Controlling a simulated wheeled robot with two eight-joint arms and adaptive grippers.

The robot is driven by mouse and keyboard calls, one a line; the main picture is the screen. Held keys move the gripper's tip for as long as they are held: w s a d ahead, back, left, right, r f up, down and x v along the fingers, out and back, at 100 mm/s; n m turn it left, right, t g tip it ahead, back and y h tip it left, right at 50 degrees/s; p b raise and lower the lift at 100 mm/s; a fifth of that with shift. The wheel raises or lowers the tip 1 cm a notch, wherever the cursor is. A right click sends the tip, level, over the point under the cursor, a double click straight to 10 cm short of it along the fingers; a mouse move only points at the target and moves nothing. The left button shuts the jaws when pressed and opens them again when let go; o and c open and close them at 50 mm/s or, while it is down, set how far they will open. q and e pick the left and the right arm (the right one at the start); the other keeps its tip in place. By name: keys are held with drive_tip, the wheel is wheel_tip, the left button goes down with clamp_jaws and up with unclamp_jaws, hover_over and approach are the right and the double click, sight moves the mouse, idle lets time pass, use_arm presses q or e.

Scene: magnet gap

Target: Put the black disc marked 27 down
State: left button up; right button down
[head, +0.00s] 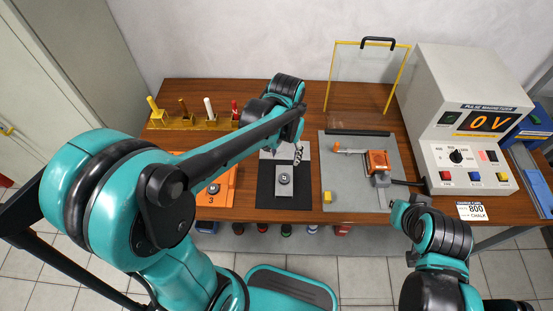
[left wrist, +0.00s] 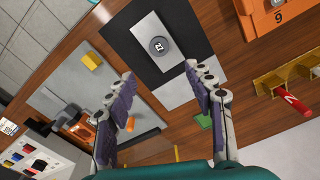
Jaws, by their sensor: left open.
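The small dark disc (head: 284,179) lies on a light grey block (head: 284,190) on a black mat (head: 263,197). In the left wrist view the disc (left wrist: 159,45) shows a pale label, apparently 27, and the block (left wrist: 147,28) lies under it. My left gripper (head: 298,153) is just behind the block in the head view, above the table. Its two fingers (left wrist: 160,95) are wide apart with nothing between them, and the disc is beyond them. My right arm is at the lower right; its gripper (head: 400,208) shows too poorly to read.
A grey plate (head: 345,200) to the right carries a yellow block (head: 328,197) and an orange clamp (head: 377,161). A pulse magnetiser (head: 460,120) stands at the right, a clear yellow-framed screen (head: 365,80) behind. A yellow rack (head: 190,123) holds several coloured sticks.

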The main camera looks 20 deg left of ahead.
use_arm(q)
drive_tip(key=s+a+r+t, duration=0.2)
drive_tip(key=s+r+t, duration=0.1)
drive_tip(key=s, duration=0.2)
drive_tip(key=s+a+r+n+t, duration=0.1)
drive_tip(key=s+a+r+t, duration=0.1)
drive_tip(key=s+r+t, duration=0.1)
drive_tip(key=shift+s+a+t, duration=0.25)
drive_tip(key=shift+s+t, duration=0.25)
drive_tip(key=shift+s, duration=0.55)
drive_tip(key=shift+r, duration=0.1)
drive_tip(key=shift+f+b, duration=0.45)
